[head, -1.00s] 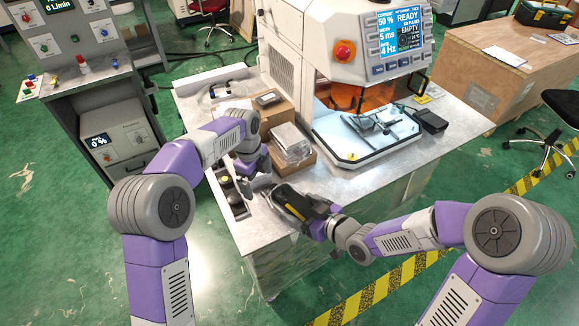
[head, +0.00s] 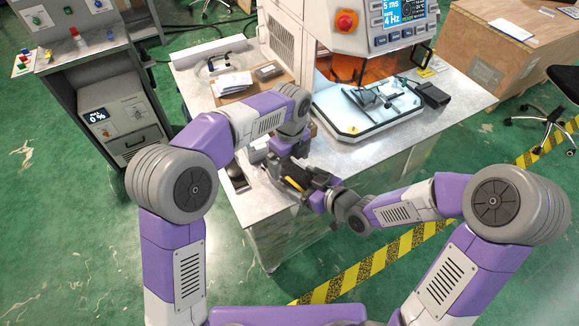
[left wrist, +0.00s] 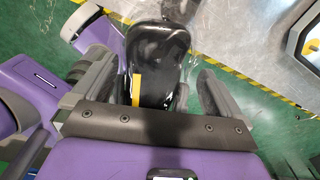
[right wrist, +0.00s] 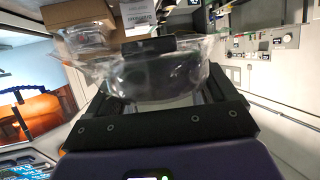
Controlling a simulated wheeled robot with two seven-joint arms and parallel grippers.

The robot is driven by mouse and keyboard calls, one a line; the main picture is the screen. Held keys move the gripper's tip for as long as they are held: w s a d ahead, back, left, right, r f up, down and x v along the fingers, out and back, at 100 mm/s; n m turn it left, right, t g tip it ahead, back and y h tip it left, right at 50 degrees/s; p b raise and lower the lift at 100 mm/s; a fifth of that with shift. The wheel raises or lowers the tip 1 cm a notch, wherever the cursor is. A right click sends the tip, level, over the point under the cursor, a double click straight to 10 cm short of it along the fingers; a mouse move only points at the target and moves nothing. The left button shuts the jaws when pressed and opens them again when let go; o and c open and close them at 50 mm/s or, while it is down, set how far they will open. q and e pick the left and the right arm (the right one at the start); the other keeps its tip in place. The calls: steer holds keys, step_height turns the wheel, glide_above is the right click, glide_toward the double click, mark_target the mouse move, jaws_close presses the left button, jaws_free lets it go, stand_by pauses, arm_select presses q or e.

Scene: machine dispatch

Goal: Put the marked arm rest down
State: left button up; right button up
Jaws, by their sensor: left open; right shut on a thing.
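The marked arm rest is a black, rounded pad in clear plastic with a yellow mark; it shows in the left wrist view (left wrist: 160,60), in the right wrist view (right wrist: 160,78) and, partly covered, in the head view (head: 291,183). My right gripper (head: 318,192) is shut on it, near the bench's front edge. The head view does not settle whether the arm rest touches the bench. My left gripper (head: 283,160) is open, its fingers on either side of the arm rest in the left wrist view, with no clear contact seen.
Dark round items (head: 235,172) sit at the bench's left front. In the right wrist view a cardboard box (right wrist: 80,18) stands behind the arm rest.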

mark_target(290, 168)
arm_select(q)
steer(key=shift+f, duration=1.8)
steer(key=c, duration=0.8)
steer(key=shift+c, duration=1.2)
arm_select(e)
steer(key=o, duration=1)
steer(key=shift+a, duration=0.1)
steer(key=shift+o, duration=0.2)
